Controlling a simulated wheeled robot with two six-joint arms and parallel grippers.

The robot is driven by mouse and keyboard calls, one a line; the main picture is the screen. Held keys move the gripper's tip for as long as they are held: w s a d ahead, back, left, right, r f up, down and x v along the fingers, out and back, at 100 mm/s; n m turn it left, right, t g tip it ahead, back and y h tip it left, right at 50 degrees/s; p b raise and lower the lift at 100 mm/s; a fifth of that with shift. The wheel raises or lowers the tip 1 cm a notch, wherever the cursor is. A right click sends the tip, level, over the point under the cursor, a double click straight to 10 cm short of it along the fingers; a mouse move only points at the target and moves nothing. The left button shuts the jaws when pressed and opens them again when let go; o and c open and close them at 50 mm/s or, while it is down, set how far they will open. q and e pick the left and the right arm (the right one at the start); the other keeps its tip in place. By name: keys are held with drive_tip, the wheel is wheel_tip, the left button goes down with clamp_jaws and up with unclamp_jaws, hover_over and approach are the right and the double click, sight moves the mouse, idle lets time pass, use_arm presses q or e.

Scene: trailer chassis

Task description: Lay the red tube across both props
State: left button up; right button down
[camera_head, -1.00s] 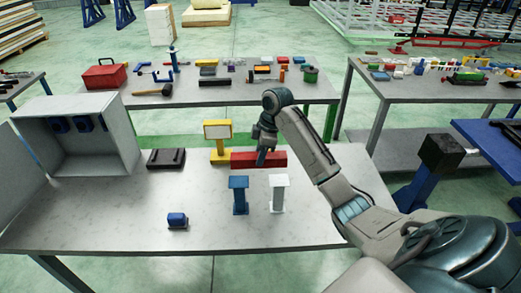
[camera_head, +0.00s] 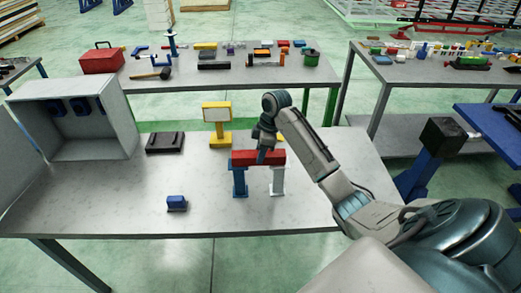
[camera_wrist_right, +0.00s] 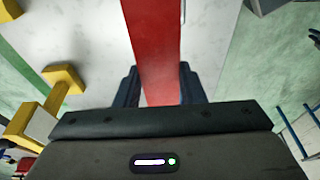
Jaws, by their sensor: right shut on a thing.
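The red tube (camera_head: 243,158) lies level across the tops of the blue prop (camera_head: 240,182) and the white prop (camera_head: 277,183) in the head view. I cannot tell whether it touches them or hangs just above. The props stand upright side by side on the table. My right gripper (camera_head: 264,156) is shut on the tube near its middle, from above. In the right wrist view, the red tube (camera_wrist_right: 152,45) runs between the two dark fingers (camera_wrist_right: 158,88), and the props are hidden. My left gripper is not in view.
A yellow stand with a pale panel (camera_head: 216,125) is behind the tube. A black tray-like block (camera_head: 165,142), a small blue block (camera_head: 176,203) and an open grey cabinet (camera_head: 75,115) are to the left. The table's front left area is clear.

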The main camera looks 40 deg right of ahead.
idle(0.3)
drive_tip(key=c, duration=0.9)
unclamp_jaws()
drive_tip(key=shift+o, duration=0.7)
drive_tip(key=o, duration=0.4)
drive_tip(key=shift+r, duration=0.1)
wheel_tip(320, 180, up, 3)
drive_tip(key=p, duration=0.2)
drive_tip(key=shift+p, duration=0.35)
drive_tip(key=shift+r, duration=2.45)
